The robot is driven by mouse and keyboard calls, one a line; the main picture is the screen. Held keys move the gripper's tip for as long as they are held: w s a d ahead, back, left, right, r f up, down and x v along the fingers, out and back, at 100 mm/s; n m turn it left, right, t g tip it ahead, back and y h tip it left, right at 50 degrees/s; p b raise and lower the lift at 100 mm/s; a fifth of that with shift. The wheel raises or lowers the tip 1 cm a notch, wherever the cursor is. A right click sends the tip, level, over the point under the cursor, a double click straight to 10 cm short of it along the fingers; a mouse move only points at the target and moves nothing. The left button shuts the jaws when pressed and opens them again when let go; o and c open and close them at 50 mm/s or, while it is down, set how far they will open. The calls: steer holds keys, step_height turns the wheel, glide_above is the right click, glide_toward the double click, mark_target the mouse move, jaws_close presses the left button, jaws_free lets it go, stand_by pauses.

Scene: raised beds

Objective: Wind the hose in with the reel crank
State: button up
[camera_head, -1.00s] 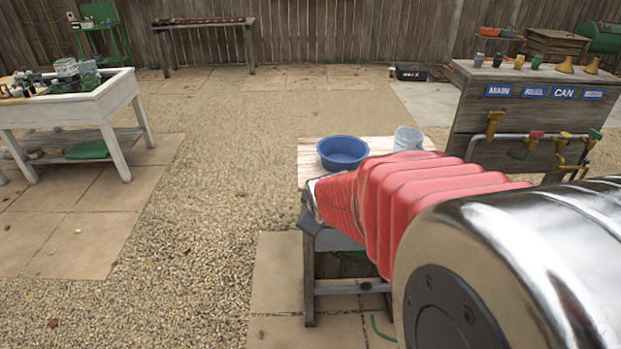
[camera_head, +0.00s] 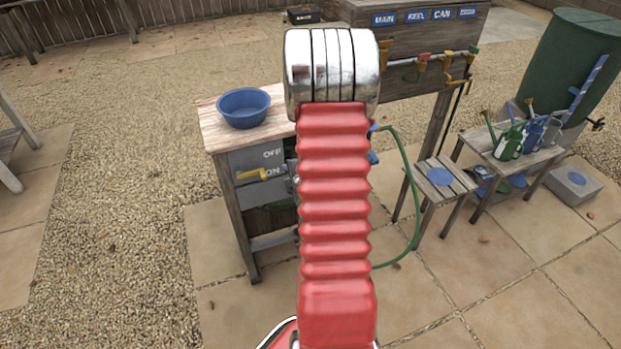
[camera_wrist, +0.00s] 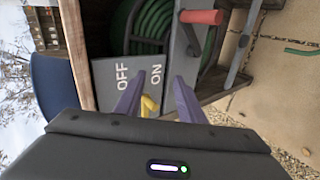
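The hose reel shows in the wrist view, with green hose (camera_wrist: 155,22) wound inside a wooden stand. Its red crank handle (camera_wrist: 200,17) sticks out at the top, on a grey arm. My gripper (camera_wrist: 159,78) is open, its two fingers apart in front of the grey OFF/ON panel (camera_wrist: 105,72). A yellow lever (camera_wrist: 150,106) shows between the fingers; I cannot tell whether they touch it. In the head view the yellow lever (camera_head: 255,174) points left beside ON. There my arm hides the crank and most of my gripper. A loop of green hose (camera_head: 413,200) hangs right of the stand.
A blue bowl (camera_head: 244,108) sits on the stand's top (camera_head: 215,125). A small slatted stool (camera_head: 440,180), a bench with watering cans (camera_head: 510,142) and a green barrel (camera_head: 570,65) stand at right. Gravel at left is open.

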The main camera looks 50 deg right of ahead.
steer(key=s+d+f+n+t+h, duration=0.3)
steer(key=s+f+n, duration=0.4)
steer(key=s, duration=0.5)
step_height(320, 180, down, 2)
steer(key=d+t, duration=0.1)
steer(key=t, duration=0.1)
steer(key=shift+s+f+t+h, duration=0.15)
steer(key=shift+t+h, duration=0.25)
steer(key=shift+d, duration=0.1)
steer(key=x, duration=1.4)
jaws_close()
